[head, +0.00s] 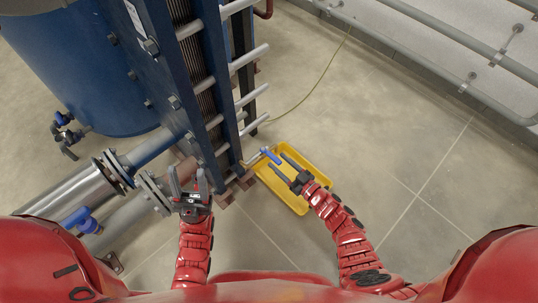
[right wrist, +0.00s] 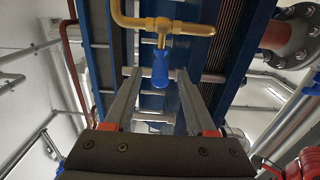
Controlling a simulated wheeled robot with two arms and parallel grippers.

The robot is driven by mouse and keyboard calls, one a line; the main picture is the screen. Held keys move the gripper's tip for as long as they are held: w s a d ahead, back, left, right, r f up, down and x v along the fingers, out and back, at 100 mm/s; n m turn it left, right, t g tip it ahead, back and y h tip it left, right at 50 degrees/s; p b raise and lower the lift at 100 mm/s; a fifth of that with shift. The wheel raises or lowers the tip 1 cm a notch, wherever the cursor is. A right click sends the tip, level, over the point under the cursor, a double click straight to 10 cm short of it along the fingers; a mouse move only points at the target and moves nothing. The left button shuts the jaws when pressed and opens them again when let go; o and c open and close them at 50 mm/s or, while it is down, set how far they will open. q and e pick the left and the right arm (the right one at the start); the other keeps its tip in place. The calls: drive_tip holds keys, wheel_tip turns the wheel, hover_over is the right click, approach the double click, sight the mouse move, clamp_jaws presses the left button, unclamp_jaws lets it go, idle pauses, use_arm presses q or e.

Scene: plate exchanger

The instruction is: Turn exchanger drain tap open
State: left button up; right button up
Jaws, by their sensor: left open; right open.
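The drain tap has a blue handle (head: 270,155) and sits low at the foot of the blue plate exchanger (head: 192,80), above a yellow tray (head: 318,165). In the right wrist view the blue handle (right wrist: 160,70) hangs from a brass valve and pipe (right wrist: 135,22). My right gripper (head: 277,160) is open close to the handle. In its wrist view the handle appears between the two fingertips; contact cannot be told. My left gripper (head: 187,170) is open and empty, left of the exchanger's foot near the flanged pipes.
A blue tank (head: 75,60) stands at the upper left. Silver flanged pipes (head: 75,190) and another blue-handled valve (head: 80,218) lie at the lower left. A thin yellow-green cable (head: 310,88) crosses the floor. The floor on the right is clear up to wall pipes (head: 455,85).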

sight(269, 153)
drive_tip(key=b+x, duration=0.1)
drive_tip(key=x, duration=0.3)
drive_tip(key=shift+w+a, duration=0.25)
drive_tip(key=shift+w+a+r+b, duration=0.1)
drive_tip(key=shift+w+a+b, duration=0.2)
drive_tip(key=shift+w+a, duration=0.15)
clamp_jaws()
idle(0.8)
